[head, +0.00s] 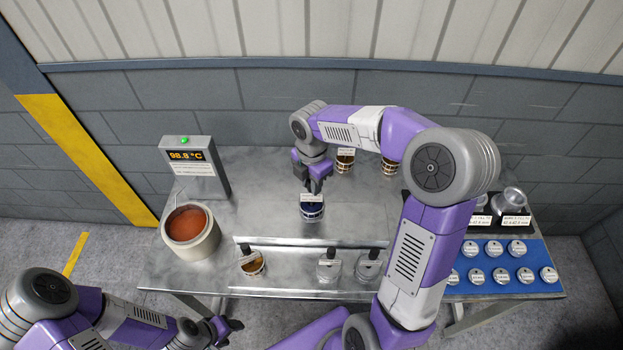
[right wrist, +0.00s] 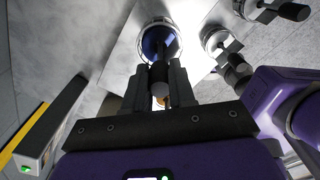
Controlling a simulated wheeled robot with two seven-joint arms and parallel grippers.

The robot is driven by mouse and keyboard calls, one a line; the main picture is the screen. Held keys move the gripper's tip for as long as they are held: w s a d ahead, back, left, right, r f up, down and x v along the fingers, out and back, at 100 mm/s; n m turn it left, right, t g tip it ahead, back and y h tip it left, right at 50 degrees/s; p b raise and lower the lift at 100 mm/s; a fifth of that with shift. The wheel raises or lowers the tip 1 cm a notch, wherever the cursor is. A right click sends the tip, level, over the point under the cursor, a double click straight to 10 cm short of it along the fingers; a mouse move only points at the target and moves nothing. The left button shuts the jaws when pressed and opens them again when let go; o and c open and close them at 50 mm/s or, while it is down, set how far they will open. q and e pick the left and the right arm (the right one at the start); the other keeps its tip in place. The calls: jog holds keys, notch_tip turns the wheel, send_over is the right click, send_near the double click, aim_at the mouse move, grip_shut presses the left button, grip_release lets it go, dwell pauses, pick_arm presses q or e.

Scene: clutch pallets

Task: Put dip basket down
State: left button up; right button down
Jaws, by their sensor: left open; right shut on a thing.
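My right gripper (head: 314,186) is shut on the upright handle of a dip basket (head: 312,212), a small round metal basket with a dark blue inside and a white label. The basket is over the middle of the steel table (head: 225,185); I cannot tell if its bottom touches the top. In the right wrist view the fingers (right wrist: 160,88) close around the dark handle, with the blue-filled basket (right wrist: 152,42) beyond. My left gripper (head: 230,325) is open and empty, low at the left, off the table's front edge.
A pot of reddish-brown liquid (head: 187,225) stands at the left by a 98.8 °C display (head: 190,155). Two labelled cups (head: 345,165) stand behind the basket. Several handled vessels (head: 253,268) line the front. A blue mat (head: 510,285) with several round tins lies right.

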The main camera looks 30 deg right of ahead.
jog(key=shift+w+f, duration=0.15)
jog(key=shift+f, duration=2.3)
jog(key=shift+f+b, duration=0.1)
jog(key=shift+b, duration=0.25)
jog(key=c, duration=0.9)
grip_release()
jog(key=shift+f, duration=0.15)
jog(key=shift+c, duration=0.2)
notch_tip(320, 180, up, 12)
jog(key=shift+r+p, duration=0.15)
jog(key=shift+p, duration=0.65)
